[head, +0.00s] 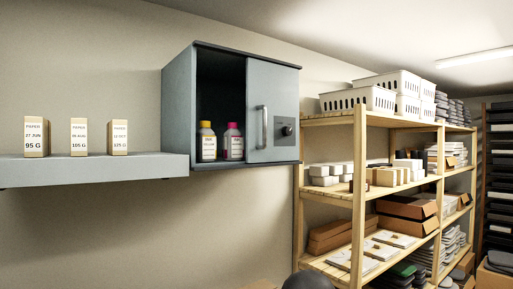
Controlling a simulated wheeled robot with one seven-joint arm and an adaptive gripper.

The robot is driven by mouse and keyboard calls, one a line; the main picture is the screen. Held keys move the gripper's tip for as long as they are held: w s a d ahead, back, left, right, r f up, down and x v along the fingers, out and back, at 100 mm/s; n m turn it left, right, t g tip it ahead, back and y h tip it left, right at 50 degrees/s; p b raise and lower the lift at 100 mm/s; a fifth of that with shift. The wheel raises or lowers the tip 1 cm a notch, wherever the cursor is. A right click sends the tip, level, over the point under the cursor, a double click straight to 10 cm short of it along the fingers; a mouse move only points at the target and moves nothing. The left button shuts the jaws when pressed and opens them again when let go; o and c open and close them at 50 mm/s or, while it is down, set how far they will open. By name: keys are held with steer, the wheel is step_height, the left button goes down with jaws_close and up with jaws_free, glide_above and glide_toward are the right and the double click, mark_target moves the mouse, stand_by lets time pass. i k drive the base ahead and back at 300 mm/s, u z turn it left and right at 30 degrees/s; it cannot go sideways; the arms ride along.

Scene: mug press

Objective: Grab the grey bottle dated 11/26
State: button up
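No grey bottle shows in the head view. A wall cabinet (178,110) hangs in the middle, its left part open and dark inside. Two bottles stand on its floor: one with a yellow cap and yellow label band (207,142), and one with a pink cap and pink label band (232,142). Their label dates are too small to read. The grey door (259,100), with an upright handle and a round dark knob, covers the right part and hides what is behind it. My gripper is not in view.
A grey wall shelf (100,169) at left holds three paper boxes, one being the 95 G box (36,137). Wooden racks (359,185) stand at right with white baskets (370,98) and boxes. A dark rounded shape (308,281) shows at the bottom edge. The wall below the cabinet is clear.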

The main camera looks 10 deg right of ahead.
mark_target(232, 139)
steer(key=z, duration=0.55)
steer(key=k, duration=0.65)
steer(key=z, duration=0.7)
steer(key=i, duration=1.4)
steer(key=u, duration=1.05)
steer(key=i, duration=0.35)
steer(key=u, duration=0.45)
